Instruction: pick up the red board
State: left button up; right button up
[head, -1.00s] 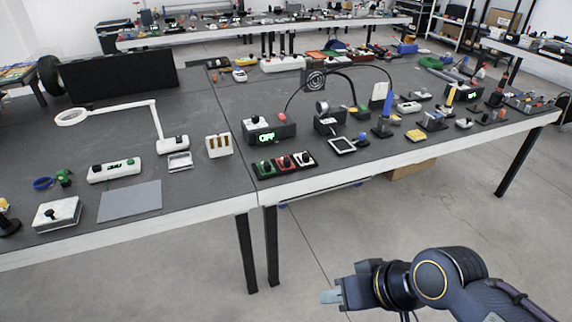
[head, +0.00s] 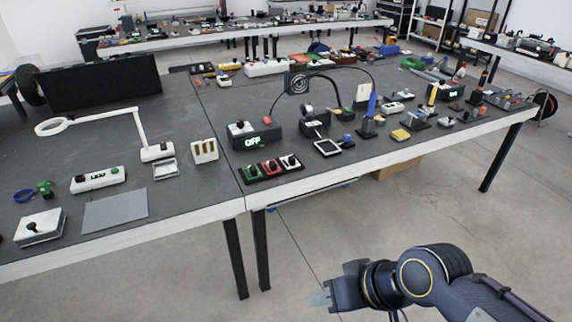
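A small red board (head: 271,168) with a dark knob on it lies near the front edge of the dark table (head: 195,115). It sits in a row between a green board (head: 252,174) on its left and a white board (head: 291,163) on its right. My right gripper (head: 320,298) is low in front of the table, over the floor, well apart from the red board. My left gripper is not in view.
A black box with a green display (head: 254,140) stands just behind the boards. A white slotted holder (head: 204,151) and a grey mat (head: 115,211) are to the left. A black-framed white square (head: 327,148) is to the right. The floor (head: 420,225) before the table is clear.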

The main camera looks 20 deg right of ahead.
aim_at(272, 166)
jog(key=i+z, duration=0.15)
jog(key=i, duration=1.3)
